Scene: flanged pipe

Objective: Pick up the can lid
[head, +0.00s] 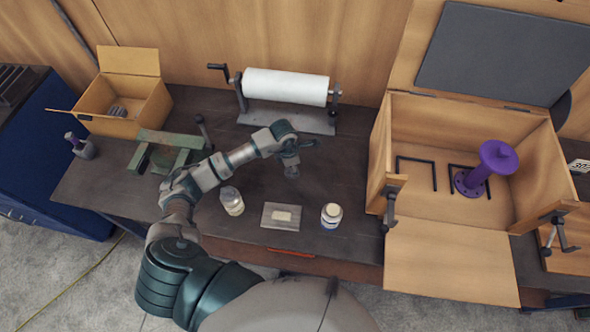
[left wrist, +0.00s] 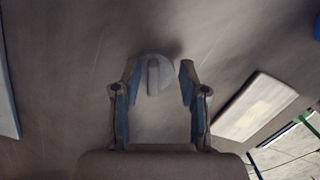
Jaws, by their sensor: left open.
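The can lid, a round grey disc with a raised bar across it (left wrist: 153,75), lies on the dark tabletop in the left wrist view. My left gripper (left wrist: 160,68) is open, with its two blue-padded fingers spread either side of the lid; the lid sits closer to the left finger. I cannot tell whether that finger touches it. In the head view my left gripper (head: 298,158) is low over the middle of the bench, and the lid cannot be made out there. My right gripper is in neither view.
Two jars (head: 231,201) (head: 331,215) and a flat metal plate (head: 281,217) stand near the front edge. A paper roll (head: 286,87) is behind. An open wooden box (head: 435,205) with a purple flanged pipe (head: 483,172) is right. A green stand (head: 165,145) and cardboard box (head: 123,104) are left.

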